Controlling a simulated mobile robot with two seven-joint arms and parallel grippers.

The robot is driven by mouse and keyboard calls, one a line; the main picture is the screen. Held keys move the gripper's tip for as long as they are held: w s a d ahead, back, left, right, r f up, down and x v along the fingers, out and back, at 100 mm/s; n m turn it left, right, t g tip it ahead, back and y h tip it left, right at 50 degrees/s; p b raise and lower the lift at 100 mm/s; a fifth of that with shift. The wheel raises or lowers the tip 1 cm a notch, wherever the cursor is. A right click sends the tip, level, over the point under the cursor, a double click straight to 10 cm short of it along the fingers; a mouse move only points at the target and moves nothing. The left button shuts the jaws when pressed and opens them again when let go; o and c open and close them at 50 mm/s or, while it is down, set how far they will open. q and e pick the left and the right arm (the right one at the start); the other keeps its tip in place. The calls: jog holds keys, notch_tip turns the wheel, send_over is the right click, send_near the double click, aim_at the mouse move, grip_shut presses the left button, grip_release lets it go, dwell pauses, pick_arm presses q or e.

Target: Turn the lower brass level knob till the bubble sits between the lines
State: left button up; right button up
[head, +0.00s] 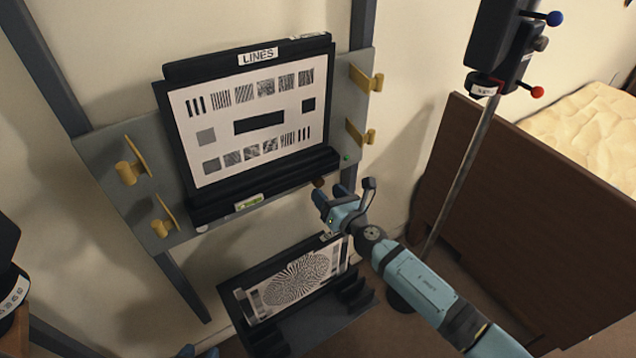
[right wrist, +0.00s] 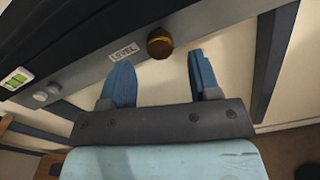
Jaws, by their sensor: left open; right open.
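The brass level knob (head: 318,182) is a small round brown knob on the lower right edge of the chart board. In the right wrist view, the knob (right wrist: 160,43) sits beside a LEVEL label (right wrist: 124,51). My right gripper (head: 343,193) is open and empty, with the knob just beyond and between its fingertips, apparently not touched. The green bubble vial (head: 248,201) is on the board's lower edge, left of the knob; its bubble is too small to place against the lines. The tips of my left gripper (head: 198,352) barely show at the bottom edge.
The LINES chart (head: 207,135) stands above on a grey plate with yellow clamps (head: 131,172). Below is a black tray (head: 320,307) with a round-patterned chart (head: 290,280). A metal pole (head: 465,160) and brown panel (head: 530,220) are at the right.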

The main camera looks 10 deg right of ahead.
aim_at(320, 185)
jog(key=x, duration=0.5)
jog(key=shift+b, duration=0.3)
jog(key=c, duration=0.9)
